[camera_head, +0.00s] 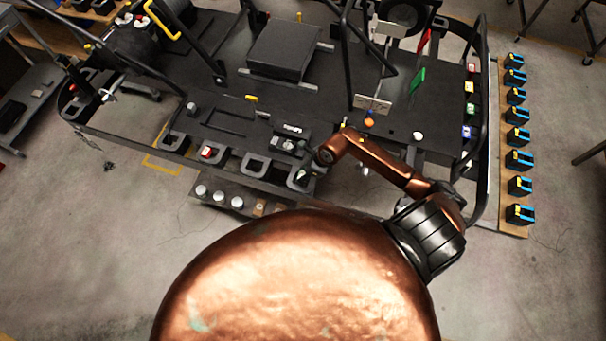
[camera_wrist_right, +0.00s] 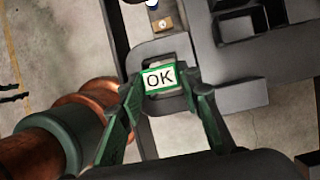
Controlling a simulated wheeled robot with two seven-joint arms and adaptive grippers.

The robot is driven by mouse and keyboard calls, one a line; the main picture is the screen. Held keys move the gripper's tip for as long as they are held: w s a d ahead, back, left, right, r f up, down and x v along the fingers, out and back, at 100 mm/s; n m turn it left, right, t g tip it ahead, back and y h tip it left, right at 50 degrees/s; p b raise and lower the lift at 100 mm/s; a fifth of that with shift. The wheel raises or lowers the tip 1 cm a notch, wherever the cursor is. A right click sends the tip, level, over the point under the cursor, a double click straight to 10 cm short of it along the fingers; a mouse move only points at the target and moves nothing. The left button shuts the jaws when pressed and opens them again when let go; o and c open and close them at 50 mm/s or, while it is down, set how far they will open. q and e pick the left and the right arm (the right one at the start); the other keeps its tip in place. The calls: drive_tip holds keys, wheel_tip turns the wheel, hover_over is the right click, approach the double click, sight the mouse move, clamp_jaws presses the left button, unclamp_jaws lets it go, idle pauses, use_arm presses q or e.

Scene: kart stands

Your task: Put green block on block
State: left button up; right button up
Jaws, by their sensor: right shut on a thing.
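In the right wrist view, the green block (camera_wrist_right: 159,79) has a white face marked "OK". My right gripper (camera_wrist_right: 163,92) is shut on it, with one finger on each side. The block is at a grey block-shaped holder (camera_wrist_right: 150,51) on the kart's edge; I cannot tell if it rests on it or hangs just above. In the head view, my right gripper (camera_head: 302,174) is at the rightmost holder of the front row, and the green block is too small to make out clearly there. My left gripper is not in view.
The black kart frame (camera_head: 375,190) surrounds the workspace. Another front holder bears a red block (camera_head: 207,152). A low shelf with several white round pieces (camera_head: 219,196) lies below the row. A wooden board (camera_head: 509,150) with several blue-black items stands at right.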

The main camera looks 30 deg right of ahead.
drive_tip(key=shift+f, duration=0.9)
drive_tip(key=o, duration=0.9)
drive_tip(key=shift+r, duration=0.1)
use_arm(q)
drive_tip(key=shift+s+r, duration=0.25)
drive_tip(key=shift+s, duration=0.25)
use_arm(e)
drive_tip(key=shift+o, duration=0.2)
drive_tip(key=shift+r, duration=0.3)
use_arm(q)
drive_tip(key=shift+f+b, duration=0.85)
use_arm(e)
drive_tip(key=v, duration=1.1)
drive_tip(key=shift+s+r, duration=0.2)
drive_tip(key=shift+r, duration=0.1)
drive_tip(key=shift+d, duration=0.15)
